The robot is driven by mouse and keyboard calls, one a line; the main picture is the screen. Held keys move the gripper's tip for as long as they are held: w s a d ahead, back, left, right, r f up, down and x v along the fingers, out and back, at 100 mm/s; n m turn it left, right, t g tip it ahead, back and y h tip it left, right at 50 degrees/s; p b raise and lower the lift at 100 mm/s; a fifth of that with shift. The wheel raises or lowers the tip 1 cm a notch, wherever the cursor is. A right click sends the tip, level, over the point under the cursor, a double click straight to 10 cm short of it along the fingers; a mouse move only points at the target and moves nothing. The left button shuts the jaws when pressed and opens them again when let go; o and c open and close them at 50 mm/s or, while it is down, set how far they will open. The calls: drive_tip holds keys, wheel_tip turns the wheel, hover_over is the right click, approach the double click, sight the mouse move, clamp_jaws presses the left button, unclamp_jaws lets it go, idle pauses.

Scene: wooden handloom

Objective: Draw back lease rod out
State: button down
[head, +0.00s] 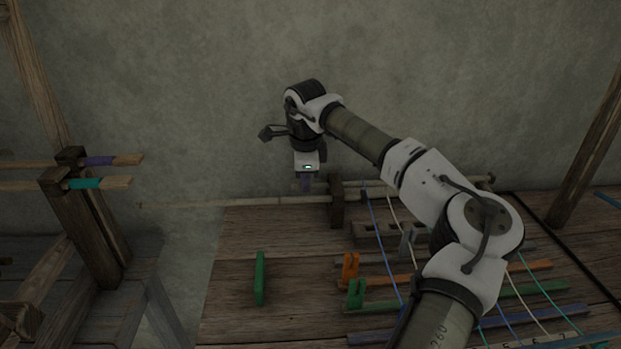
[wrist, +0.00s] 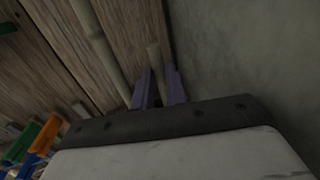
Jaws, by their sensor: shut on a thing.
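The back lease rod (wrist: 154,58) is a pale round wooden rod lying close to the wall. In the head view, the gripped part is small and partly hidden by the fingers. A second pale rod (head: 235,203) lies in front of it and extends far to the left; it also shows beside the fingers in the wrist view (wrist: 98,45).
A dark wooden post (head: 336,203) stands just right of my gripper. Coloured warp threads (head: 380,240) run right of it. Green (head: 260,278) and orange (head: 350,267) upright pieces stand on the planks. A post with purple and teal-banded sticks (head: 85,184) stands left. The wall is close behind.

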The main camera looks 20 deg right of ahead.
drive_tip(key=w+a+p, duration=0.1)
drive_tip(key=w+a, duration=0.1)
drive_tip(key=a, duration=0.8)
drive_tip(key=w+a+p, duration=0.1)
drive_tip(key=w+a, duration=0.2)
drive_tip(key=a, duration=0.6)
drive_tip(key=w+a+p, duration=0.2)
drive_tip(key=w+a, duration=0.1)
drive_tip(key=a, duration=0.7)
drive_tip(key=shift+w+a, duration=0.2)
drive_tip(key=shift+a, duration=0.1)
drive_tip(key=c, duration=1.4)
unclamp_jaws()
drive_tip(key=shift+d, duration=0.2)
drive_tip(key=s+d+b, duration=0.1)
drive_tip(key=s+d, duration=0.1)
drive_tip(key=d, duration=0.7)
drive_tip(key=s+d+b, duration=0.1)
drive_tip(key=s+d, duration=0.2)
drive_tip(key=d, duration=0.7)
drive_tip(key=s+d+b, duration=0.2)
drive_tip(key=s+d, duration=0.1)
drive_tip(key=d, duration=0.7)
drive_tip(key=shift+s+d, duration=0.1)
drive_tip(key=shift+s, duration=0.1)
